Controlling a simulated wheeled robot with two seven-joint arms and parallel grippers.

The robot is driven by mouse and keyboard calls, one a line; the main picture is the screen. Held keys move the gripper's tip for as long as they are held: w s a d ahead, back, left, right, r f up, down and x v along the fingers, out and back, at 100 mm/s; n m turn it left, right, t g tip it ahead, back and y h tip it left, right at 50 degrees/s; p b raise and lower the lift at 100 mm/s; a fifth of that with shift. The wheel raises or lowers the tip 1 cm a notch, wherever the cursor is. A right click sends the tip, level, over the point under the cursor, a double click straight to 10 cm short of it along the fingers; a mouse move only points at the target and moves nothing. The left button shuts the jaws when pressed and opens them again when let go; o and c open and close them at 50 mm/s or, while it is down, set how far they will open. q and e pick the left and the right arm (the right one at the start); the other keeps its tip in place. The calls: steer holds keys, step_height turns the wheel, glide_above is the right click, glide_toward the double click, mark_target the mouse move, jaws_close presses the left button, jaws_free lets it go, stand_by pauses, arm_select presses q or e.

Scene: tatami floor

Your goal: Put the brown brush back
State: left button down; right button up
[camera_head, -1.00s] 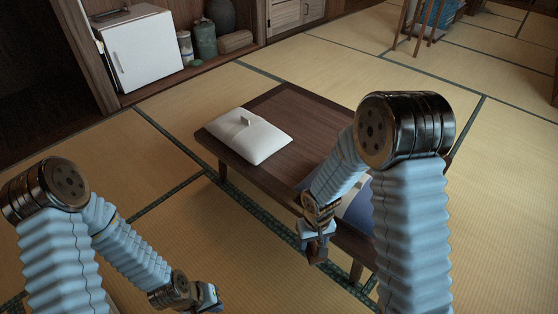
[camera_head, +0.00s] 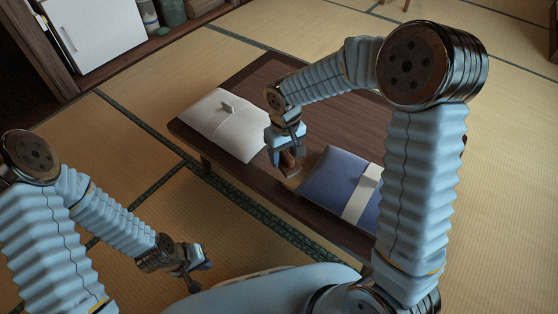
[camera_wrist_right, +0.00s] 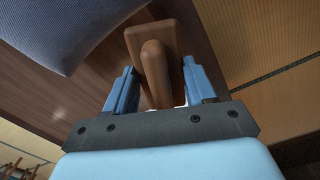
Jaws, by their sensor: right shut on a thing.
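The brown brush (camera_head: 290,163) is a wooden block with a rounded handle. My right gripper (camera_head: 286,140) is shut on its handle and holds it at the near edge of the low dark table (camera_head: 290,80), between the white and blue bundles. In the right wrist view the brush (camera_wrist_right: 170,38) shows between the fingers of the right gripper (camera_wrist_right: 160,92). I cannot tell whether the brush touches the table. My left gripper (camera_head: 202,262) hangs low at the left, away from the table; its fingers are too small to read.
A folded white bundle (camera_head: 222,122) lies on the table's left. A blue bundle with a white band (camera_head: 335,182) lies on its right, close to the brush. A white cabinet (camera_head: 95,30) stands at the back left. Tatami floor is clear around the table.

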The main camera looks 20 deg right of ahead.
steer(key=w+f, duration=0.1)
steer(key=f, duration=0.1)
steer(key=w+f, duration=0.2)
steer(key=shift+a, duration=0.2)
steer(key=shift+w+f+b, duration=0.15)
steer(key=shift+f+b, duration=0.05)
steer(key=shift+f, duration=0.65)
steer(key=shift+w+f+b, duration=0.1)
steer(key=shift+f+b, duration=0.05)
steer(key=shift+f, duration=0.7)
steer(key=shift+f, duration=0.15)
steer(key=o, duration=1)
steer(key=shift+r, duration=0.45)
step_height(320, 180, up, 12)
steer(key=shift+f+p, duration=0.25)
steer(key=shift+p, duration=0.6)
